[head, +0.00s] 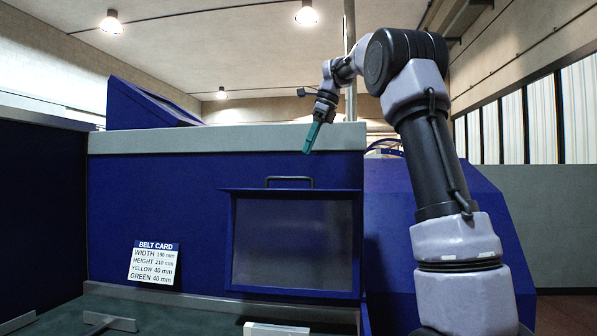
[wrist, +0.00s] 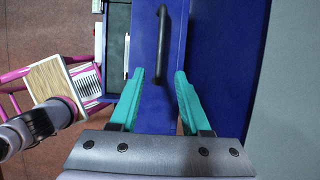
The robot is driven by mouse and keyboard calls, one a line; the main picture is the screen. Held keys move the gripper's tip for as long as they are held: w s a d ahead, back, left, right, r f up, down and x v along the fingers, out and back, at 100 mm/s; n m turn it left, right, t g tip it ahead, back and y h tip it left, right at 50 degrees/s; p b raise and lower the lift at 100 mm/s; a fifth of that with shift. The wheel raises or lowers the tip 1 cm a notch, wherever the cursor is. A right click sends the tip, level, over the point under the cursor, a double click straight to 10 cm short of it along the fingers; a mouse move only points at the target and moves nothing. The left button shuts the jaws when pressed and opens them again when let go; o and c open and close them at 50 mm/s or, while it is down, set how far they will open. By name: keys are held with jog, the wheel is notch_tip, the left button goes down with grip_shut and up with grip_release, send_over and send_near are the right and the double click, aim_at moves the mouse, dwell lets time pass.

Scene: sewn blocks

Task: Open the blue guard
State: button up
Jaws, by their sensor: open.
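The blue guard (head: 293,243) is a framed panel with a grey see-through window on the front of the blue machine. It appears closed. Its dark bar handle (head: 289,180) is on its top edge. My gripper (head: 309,149) is above and slightly right of the handle, with teal fingers angled down and apart from it. In the wrist view the gripper (wrist: 160,75) is open and empty. The handle (wrist: 162,42) there runs lengthwise, its near end in line with the gap between the fingertips. The guard's blue top (wrist: 145,30) lies below it.
A belt card (head: 155,263) is on the machine front, left of the guard. A grey ledge (head: 220,138) runs above the guard. The wrist view shows a pink-framed stand with a wooden top (wrist: 48,80) at left. A white block (head: 275,329) sits below the guard.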

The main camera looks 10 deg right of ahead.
jog(key=x, duration=0.8)
jog(key=shift+f, duration=0.1)
grip_shut()
dwell(1.2)
